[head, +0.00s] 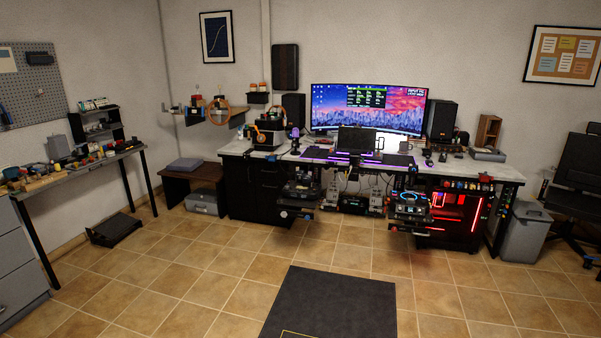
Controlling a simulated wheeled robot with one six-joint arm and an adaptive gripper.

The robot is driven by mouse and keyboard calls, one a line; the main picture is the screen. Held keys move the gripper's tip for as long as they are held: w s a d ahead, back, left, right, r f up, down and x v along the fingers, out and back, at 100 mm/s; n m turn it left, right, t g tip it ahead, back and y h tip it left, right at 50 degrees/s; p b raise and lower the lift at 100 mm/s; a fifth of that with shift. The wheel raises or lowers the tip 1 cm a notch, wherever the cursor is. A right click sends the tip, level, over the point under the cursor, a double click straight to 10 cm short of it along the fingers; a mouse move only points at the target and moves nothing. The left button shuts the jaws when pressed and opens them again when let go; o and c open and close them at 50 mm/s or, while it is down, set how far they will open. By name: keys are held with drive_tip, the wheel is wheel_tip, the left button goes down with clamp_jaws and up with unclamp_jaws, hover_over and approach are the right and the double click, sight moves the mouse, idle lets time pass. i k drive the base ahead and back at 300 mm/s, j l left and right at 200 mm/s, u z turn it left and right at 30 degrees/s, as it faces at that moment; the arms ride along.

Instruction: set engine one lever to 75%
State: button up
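The engine one lever cannot be made out at this distance. A desk (497,170) with flight-sim gear stands against the back wall. A dark control unit (300,190) is mounted low at its front left. Another unit with blue-lit parts (410,207) is mounted at its front right. A row of small coloured knobs or switches (462,184) runs along the right front edge. I cannot tell which of these holds the lever, or its setting. My gripper is not in view.
A dark mat (330,305) lies on the open tiled floor before the desk. A grey bin (525,231) and a black chair (578,165) stand to the right. A cluttered workbench (85,168) is at the left, with a low dark stand (115,229) beside it.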

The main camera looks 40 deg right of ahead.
sight(299, 173)
drive_tip(key=i+l+z, duration=0.1)
drive_tip(key=i+l, duration=0.35)
drive_tip(key=i+l+z, duration=0.1)
drive_tip(key=i+l, duration=0.4)
drive_tip(key=i+l+z, duration=0.1)
drive_tip(key=i+l, duration=0.4)
drive_tip(key=i+l+z, duration=0.1)
drive_tip(key=i+l, duration=0.4)
drive_tip(key=i+l+z, duration=0.1)
drive_tip(key=i+l, duration=0.35)
drive_tip(key=i+l+z, duration=0.1)
drive_tip(key=i+l, duration=0.25)
drive_tip(key=i, duration=0.3)
drive_tip(key=i+l+z, duration=0.1)
drive_tip(key=i+l, duration=0.2)
drive_tip(key=i, duration=0.75)
